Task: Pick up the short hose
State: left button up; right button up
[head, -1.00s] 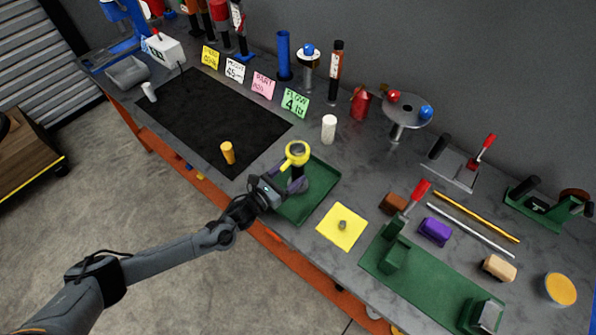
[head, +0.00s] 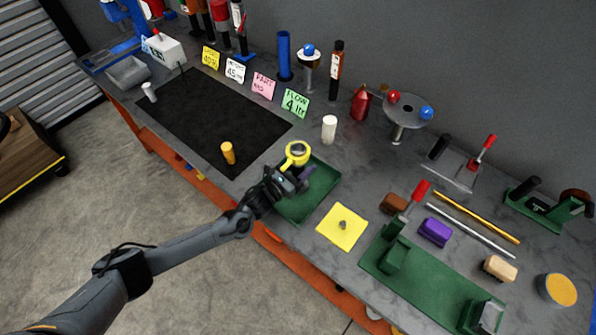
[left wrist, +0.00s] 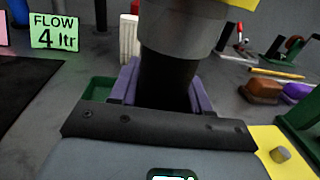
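I cannot tell for sure which thing is the short hose. A black upright cylinder (left wrist: 166,80) with a grey collar (left wrist: 180,25) above it fills the middle of the left wrist view. In the head view a yellow ring-shaped top (head: 297,153) shows above the same spot, over the green tray (head: 325,190). My left gripper (head: 301,174) is at this post, from the front left. Its purple fingers (left wrist: 203,95) stand on both sides of the black cylinder, very close to it. The fingertips are partly hidden, so contact is unclear. My right gripper is out of view.
A yellow square (head: 341,232) with a small knob lies right of the tray. A white cylinder (head: 329,130) stands behind it, and an orange one (head: 228,153) stands on the black mat (head: 205,115). A green fixture (head: 394,254) is at the right.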

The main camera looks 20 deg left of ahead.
pick_arm(q)
grip_shut()
jog(key=shift+r, duration=0.1)
jog(key=shift+r, duration=0.1)
